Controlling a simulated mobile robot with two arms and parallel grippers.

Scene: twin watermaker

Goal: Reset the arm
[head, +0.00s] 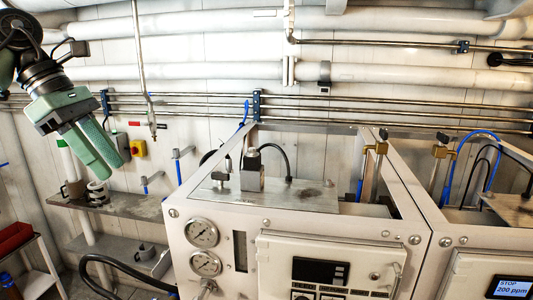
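My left arm comes in at the top left of the head view. Its green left gripper (113,166) points down and to the right. The two fingers lie side by side with no clear gap between them, and nothing shows in them. The gripper is in front of the wall, above a grey shelf and left of the white watermaker cabinet (226,220). My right arm and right gripper are not in view.
A wall shelf (140,206) with a small round fitting (97,193) is below the gripper. A yellow-and-red switch (138,149) is on the wall beside it. A thin vertical pipe (140,60) hangs to its right. Gauges (203,233) and a panel face the front.

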